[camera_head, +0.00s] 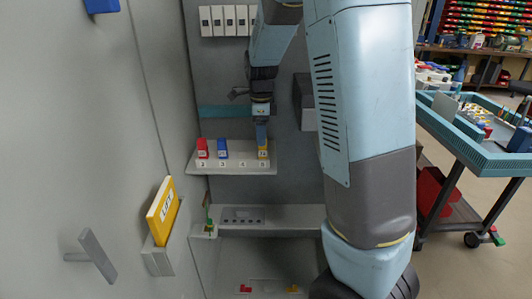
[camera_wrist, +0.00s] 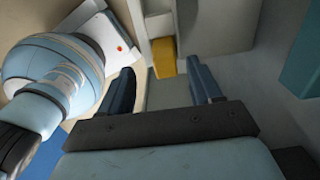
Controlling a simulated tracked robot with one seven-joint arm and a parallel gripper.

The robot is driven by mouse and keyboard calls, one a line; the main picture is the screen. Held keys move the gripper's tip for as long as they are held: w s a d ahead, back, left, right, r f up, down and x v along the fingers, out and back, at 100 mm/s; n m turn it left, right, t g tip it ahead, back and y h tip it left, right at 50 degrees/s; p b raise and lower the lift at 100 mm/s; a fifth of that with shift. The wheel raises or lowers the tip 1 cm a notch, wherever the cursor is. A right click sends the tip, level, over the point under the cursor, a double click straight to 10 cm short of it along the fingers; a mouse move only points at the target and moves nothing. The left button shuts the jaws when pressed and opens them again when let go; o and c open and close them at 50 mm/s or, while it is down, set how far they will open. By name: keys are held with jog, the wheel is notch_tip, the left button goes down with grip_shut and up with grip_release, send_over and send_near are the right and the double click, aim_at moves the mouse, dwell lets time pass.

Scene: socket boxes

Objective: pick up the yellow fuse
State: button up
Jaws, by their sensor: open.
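The yellow fuse (camera_head: 263,151) stands at the right end of a small grey shelf in the head view, partly hidden behind my fingers. My gripper (camera_head: 261,135) points down just above it. In the wrist view the yellow fuse (camera_wrist: 163,58) shows beyond the gap between my two dark fingertips (camera_wrist: 163,82), which are apart with nothing between them. I cannot tell whether a finger touches the fuse.
A red fuse (camera_head: 202,149) and a blue fuse (camera_head: 223,149) stand left on the same shelf (camera_head: 230,169). A lower ledge (camera_head: 270,218) runs below. A yellow binder (camera_head: 162,211) sits in a holder on the left door. A blue-rimmed cart (camera_head: 480,155) stands outside at right.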

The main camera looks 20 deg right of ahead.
aim_at(263, 148)
jog(key=shift+w+d+f, duration=0.1)
jog(key=shift+d+f, duration=0.05)
jog(key=shift+f, duration=1.25)
jog(key=shift+d+f, duration=0.15)
jog(key=shift+f, duration=1.2)
jog(key=c, duration=1.1)
